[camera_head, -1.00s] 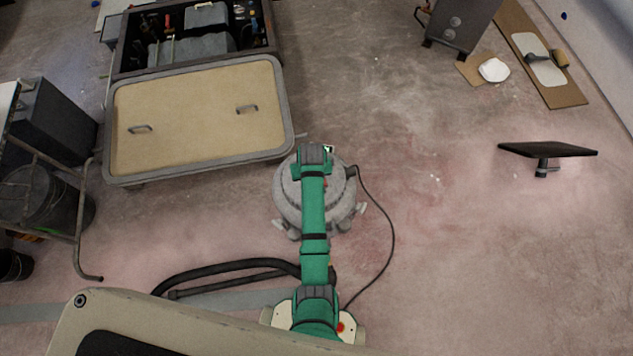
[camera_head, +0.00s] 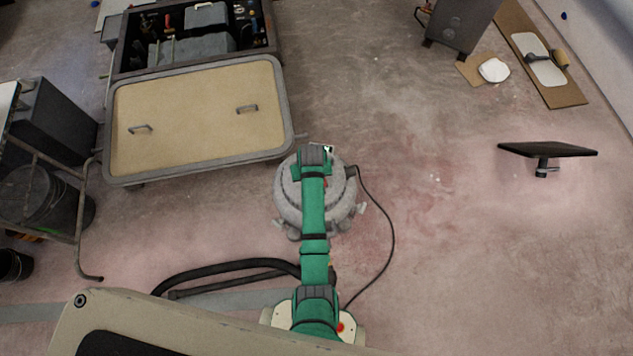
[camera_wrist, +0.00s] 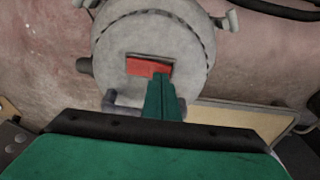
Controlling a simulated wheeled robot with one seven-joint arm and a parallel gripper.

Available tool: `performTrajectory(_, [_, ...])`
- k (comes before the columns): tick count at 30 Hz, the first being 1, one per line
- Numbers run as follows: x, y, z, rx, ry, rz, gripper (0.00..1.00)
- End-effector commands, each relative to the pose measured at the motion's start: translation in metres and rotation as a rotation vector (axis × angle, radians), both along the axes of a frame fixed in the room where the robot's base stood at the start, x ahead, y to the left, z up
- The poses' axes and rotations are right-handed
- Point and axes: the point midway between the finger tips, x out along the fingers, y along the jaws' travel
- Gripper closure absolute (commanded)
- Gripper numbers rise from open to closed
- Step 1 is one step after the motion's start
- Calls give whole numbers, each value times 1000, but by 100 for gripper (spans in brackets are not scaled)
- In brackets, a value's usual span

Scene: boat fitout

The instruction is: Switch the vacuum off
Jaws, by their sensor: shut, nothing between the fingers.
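The vacuum (camera_head: 287,205) is a round grey canister on the floor, mostly under my green arm in the head view. In the wrist view its round top (camera_wrist: 195,55) fills the upper middle. A red switch (camera_wrist: 148,67) sits in a rectangular recess in that top. My gripper (camera_wrist: 162,78) is shut and empty, with its green fingertips at the right part of the red switch, covering some of it. I cannot tell whether they touch it. The switch's on or off position cannot be read. In the head view the fingertips are hidden beneath the arm.
A black hose (camera_head: 225,266) lies left of my arm, and a thin cable (camera_head: 391,235) curves to the right of the vacuum. A tan-lidded case (camera_head: 195,120) and an open toolbox stand at upper left. Floor to the right is mostly clear.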

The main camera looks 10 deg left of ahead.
Motion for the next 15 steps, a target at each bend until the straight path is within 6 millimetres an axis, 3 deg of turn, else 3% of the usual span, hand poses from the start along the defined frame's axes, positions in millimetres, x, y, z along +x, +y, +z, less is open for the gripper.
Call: performTrajectory(15, [0,0,-7,-1,2,0,100])
